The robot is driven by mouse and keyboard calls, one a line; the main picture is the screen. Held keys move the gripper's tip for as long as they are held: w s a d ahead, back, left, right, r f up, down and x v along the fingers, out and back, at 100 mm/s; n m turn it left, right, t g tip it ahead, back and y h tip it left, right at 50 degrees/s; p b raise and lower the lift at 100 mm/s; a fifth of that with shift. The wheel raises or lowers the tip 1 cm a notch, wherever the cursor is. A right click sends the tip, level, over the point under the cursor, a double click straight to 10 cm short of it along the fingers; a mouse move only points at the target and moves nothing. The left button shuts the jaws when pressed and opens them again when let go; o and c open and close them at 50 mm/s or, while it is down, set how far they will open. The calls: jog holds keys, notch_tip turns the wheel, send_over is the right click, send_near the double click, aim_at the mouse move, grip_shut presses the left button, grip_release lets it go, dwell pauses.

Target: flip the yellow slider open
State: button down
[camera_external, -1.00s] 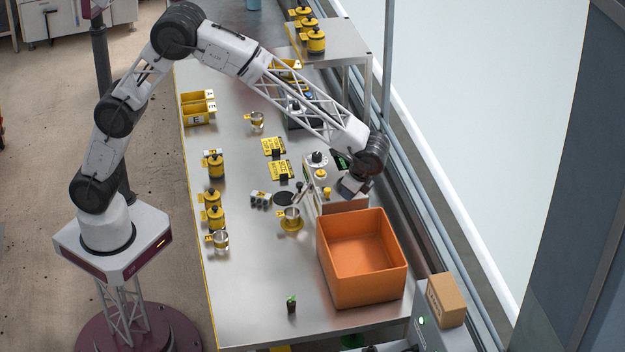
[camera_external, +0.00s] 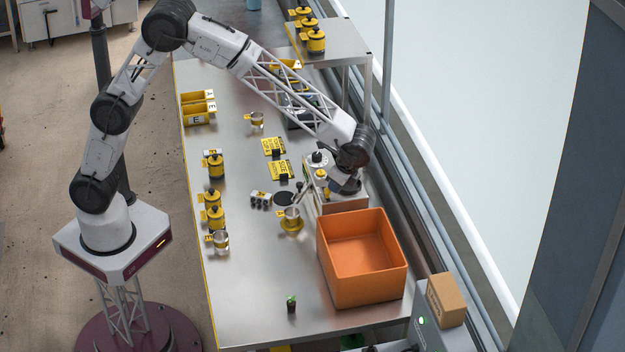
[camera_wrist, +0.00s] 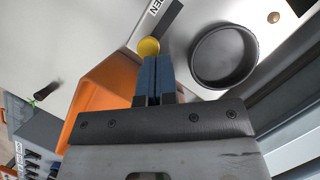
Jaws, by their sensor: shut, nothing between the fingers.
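The yellow slider knob (camera_wrist: 149,46) shows in the wrist view as a round cap at the near end of a dark slot. A white label ending in "EN" lies beside the slot. The slot is in the pale top of the seeder (camera_external: 345,203), which stands behind the orange bin in the external view. My gripper (camera_wrist: 152,62) is shut and empty, its blue fingertips right at the knob's near side. I cannot tell if they touch it. In the external view the wrist hangs over the seeder and the fingertips are hard to make out.
A round black cup (camera_wrist: 224,58) sits to the right of the fingers in the wrist view. The orange bin (camera_external: 375,288) stands close in front of the seeder. A dial (camera_external: 318,158) is on the seeder's far part. A window frame runs along the right.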

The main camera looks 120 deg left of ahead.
jog(key=shift+s+a, duration=1)
jog(key=shift+w, duration=0.7)
jog(key=w, duration=0.3)
jog(key=shift+r, duration=0.3)
jog(key=v, duration=0.9)
jog(key=shift+r, duration=0.2)
